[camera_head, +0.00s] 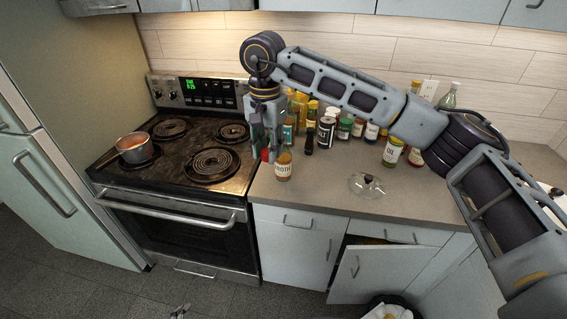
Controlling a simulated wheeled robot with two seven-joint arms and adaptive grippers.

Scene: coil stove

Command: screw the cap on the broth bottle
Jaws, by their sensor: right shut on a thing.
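The broth bottle (284,167) stands upright near the front edge of the counter, just right of the stove. It is orange-brown with a pale label reading BROTH. My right gripper (267,150) points down just left of and behind the bottle's top. It is shut on a small red thing (265,155), which looks like the cap; the fingers hide part of it. I cannot tell whether the red thing touches the bottle. A small grey piece at the bottom edge looks like the tip of my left gripper (180,311); its jaws are unclear.
Several jars and bottles stand behind, against the tiled wall. A glass lid (371,186) lies on the counter to the right. A copper pan (133,148) sits on the coil stove (180,182). A cabinet door (357,273) below hangs open above a bin (392,306).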

